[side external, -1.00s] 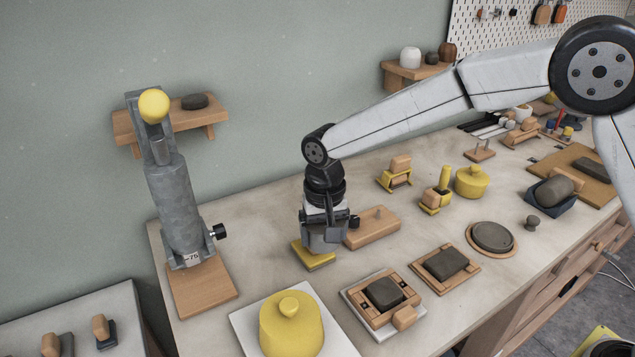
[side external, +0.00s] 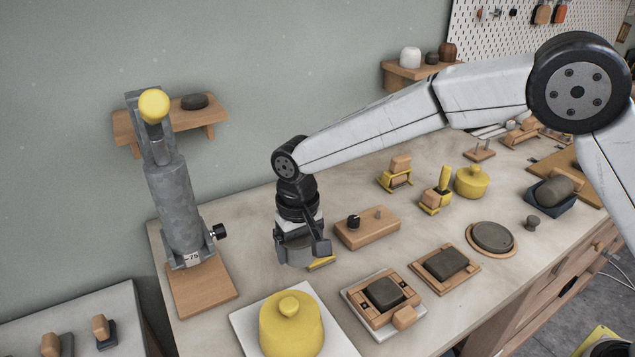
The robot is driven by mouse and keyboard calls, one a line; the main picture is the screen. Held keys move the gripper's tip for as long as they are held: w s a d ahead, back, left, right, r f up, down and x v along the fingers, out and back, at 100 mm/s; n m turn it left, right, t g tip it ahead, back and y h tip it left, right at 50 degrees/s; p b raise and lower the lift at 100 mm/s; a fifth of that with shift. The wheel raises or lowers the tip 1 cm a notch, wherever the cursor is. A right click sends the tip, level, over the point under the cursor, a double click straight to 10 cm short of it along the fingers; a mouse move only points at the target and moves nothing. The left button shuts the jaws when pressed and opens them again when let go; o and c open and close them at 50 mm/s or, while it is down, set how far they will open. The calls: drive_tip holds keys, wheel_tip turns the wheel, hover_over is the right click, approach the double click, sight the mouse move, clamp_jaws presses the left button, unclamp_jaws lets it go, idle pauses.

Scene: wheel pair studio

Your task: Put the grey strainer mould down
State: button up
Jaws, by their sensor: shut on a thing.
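My gripper (side external: 305,240) points down over the bench, left of the middle. It is shut on a short grey cylindrical piece, which I take as the grey strainer mould (side external: 292,252). The jaws hide part of the mould. The mould looks upright; I cannot tell whether its underside touches the bench. It hides most of a low yellow block (side external: 321,263), whose right end shows just beside it.
The grey upright press (side external: 180,210) on a wooden base stands to the left. A wooden peg block (side external: 367,230) with a black knob is close right. A yellow lidded pot (side external: 290,330) and a wooden frame (side external: 383,297) are in front. Bare bench lies between press and mould.

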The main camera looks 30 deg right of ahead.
drive_tip(key=w+a+f, duration=0.2)
drive_tip(key=w+f, duration=0.1)
drive_tip(key=w, duration=0.3)
hover_over(264, 273)
drive_tip(key=shift+f, duration=2.45)
drive_tip(key=shift+w+f, duration=0.1)
drive_tip(key=shift+f, duration=1.65)
drive_tip(key=shift+f, duration=0.1)
drive_tip(key=o, duration=1.3)
drive_tip(key=shift+f, duration=0.1)
drive_tip(key=shift+c, duration=0.2)
